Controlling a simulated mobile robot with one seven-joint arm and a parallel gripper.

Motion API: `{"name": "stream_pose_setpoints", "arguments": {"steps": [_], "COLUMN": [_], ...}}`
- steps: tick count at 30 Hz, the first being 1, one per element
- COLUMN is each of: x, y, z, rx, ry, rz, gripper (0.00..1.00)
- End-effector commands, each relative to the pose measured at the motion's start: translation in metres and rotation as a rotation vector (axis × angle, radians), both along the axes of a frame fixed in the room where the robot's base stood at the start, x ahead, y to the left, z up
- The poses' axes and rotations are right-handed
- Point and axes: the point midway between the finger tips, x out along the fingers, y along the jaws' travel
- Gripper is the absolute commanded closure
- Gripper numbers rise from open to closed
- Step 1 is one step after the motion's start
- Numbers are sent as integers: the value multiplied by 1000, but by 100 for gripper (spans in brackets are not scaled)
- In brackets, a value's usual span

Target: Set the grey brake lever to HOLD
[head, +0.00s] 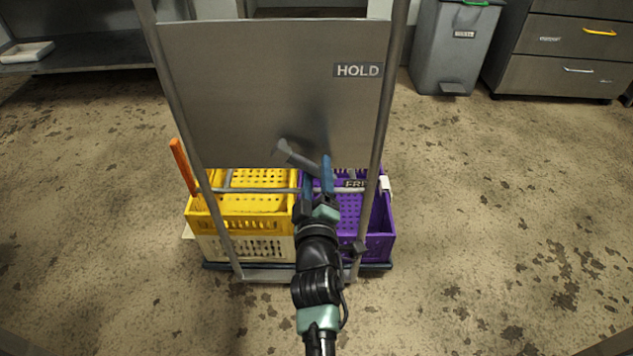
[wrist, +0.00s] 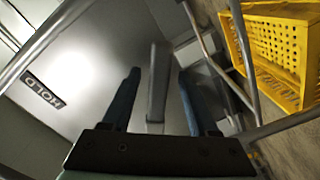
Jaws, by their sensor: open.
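The grey brake lever (head: 298,157) is in front of the grey panel near its lower edge, sticking out to the upper left of my fingers. In the wrist view the lever (wrist: 157,85) stands between my two blue fingers, with a gap on each side. My gripper (head: 317,174) is open around the lever; it also shows in the wrist view (wrist: 158,98). The HOLD label (head: 358,70) is at the panel's upper right, and the wrist view shows it at the left (wrist: 43,92). A second label (head: 355,184), reading "FR" and partly hidden, is below, right of my gripper.
The panel (head: 240,90) belongs to a metal-framed cart carrying a yellow crate (head: 240,223) and a purple crate (head: 379,222). An orange handle (head: 183,165) stands at the left. A grey bin (head: 452,50) and drawers (head: 567,50) are behind right. The floor on both sides is clear.

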Motion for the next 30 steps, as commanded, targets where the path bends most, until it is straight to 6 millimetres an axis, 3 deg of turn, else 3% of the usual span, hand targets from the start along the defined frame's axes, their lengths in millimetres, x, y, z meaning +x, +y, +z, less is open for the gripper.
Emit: {"name": "stream_pose_setpoints", "arguments": {"steps": [13, 23, 30], "x": [10, 9, 9], "y": [0, 0, 0], "z": [1, 1, 0], "rx": [1, 1, 1], "ry": [1, 0, 0], "rz": [-1, 0, 0], "gripper": [40, 98, 100]}}
